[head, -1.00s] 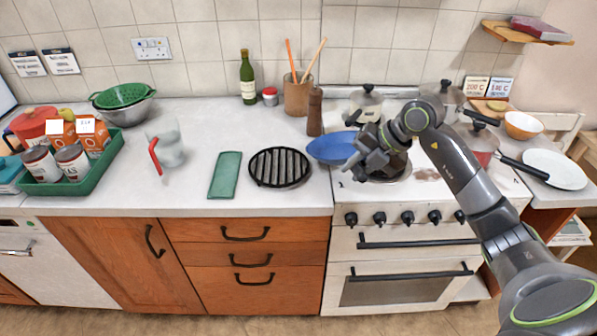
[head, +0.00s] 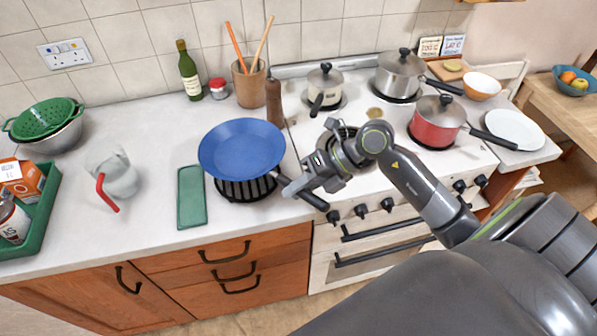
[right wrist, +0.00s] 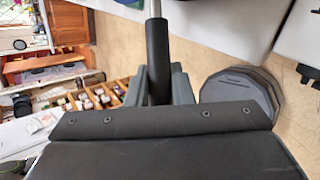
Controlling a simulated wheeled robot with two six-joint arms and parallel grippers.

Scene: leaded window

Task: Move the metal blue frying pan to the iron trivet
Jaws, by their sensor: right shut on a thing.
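The blue frying pan (head: 242,145) is over the iron trivet (head: 245,192), covering its back part. The trivet's black bars show below the pan's near edge. The pan looks raised, but I cannot tell the exact gap. My right gripper (head: 293,187) is shut on the pan's dark handle (head: 318,202), to the right of the trivet. In the right wrist view the handle (right wrist: 158,55) runs between the fingers of the gripper (right wrist: 160,88). My left gripper is not in view.
A wooden utensil pot (head: 249,82) and a pepper mill (head: 274,103) stand behind the pan. A red saucepan (head: 435,124) and other pots sit on the stove.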

